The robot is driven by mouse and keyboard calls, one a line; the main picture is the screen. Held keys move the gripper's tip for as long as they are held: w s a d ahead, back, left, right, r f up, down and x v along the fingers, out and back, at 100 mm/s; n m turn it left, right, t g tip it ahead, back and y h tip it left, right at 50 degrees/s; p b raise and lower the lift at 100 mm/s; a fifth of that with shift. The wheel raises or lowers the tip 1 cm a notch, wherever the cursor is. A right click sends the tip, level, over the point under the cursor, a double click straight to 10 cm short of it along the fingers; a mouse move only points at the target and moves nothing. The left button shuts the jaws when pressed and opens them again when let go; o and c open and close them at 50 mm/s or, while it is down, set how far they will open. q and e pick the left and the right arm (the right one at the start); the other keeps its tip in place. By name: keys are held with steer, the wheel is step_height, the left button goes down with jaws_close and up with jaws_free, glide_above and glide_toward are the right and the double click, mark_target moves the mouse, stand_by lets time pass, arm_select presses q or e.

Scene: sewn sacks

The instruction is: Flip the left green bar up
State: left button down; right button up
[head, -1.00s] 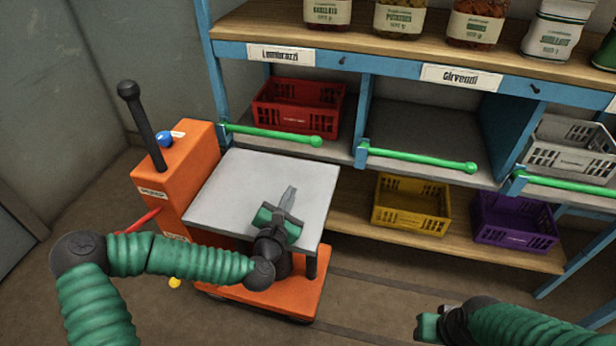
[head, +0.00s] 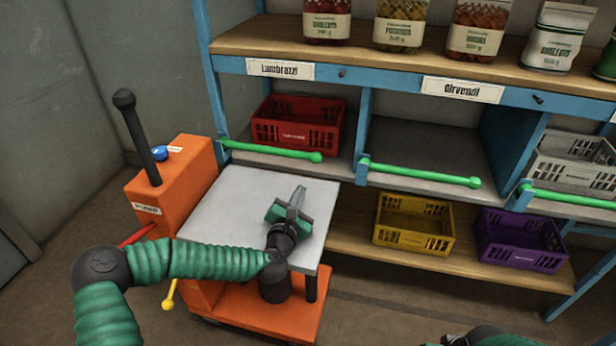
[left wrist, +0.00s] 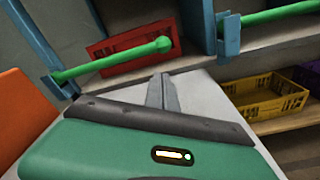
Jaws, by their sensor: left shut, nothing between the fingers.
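The left green bar (head: 270,150) lies nearly level across the front of the left shelf bay, with its round knob at its right end. It also shows in the left wrist view (left wrist: 110,58), above and beyond the fingers. My left gripper (head: 299,192) is shut and empty, held over the grey cart top, below and in front of the bar's knob, apart from it. Its shut fingers show in the left wrist view (left wrist: 163,92). My right gripper is out of view; only a bit of my right arm shows at the bottom edge.
A red crate (head: 297,124) sits behind the left bar. The orange cart's grey top (head: 215,205) stands before the shelf. Other green bars (head: 420,174) cross the bays to the right. Yellow (head: 414,222) and purple (head: 520,240) crates lie below. The middle bay is empty.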

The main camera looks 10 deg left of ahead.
arm_select(q)
steer(key=w+b, duration=0.1)
steer(key=w, duration=0.2)
steer(key=w+b, duration=0.1)
steer(key=w, duration=0.2)
steer(key=w+f+b, duration=0.1)
steer(key=w, duration=0.3)
steer(key=shift+d, duration=0.15)
steer(key=shift+w+r, duration=0.15)
steer(key=shift+w, duration=0.25)
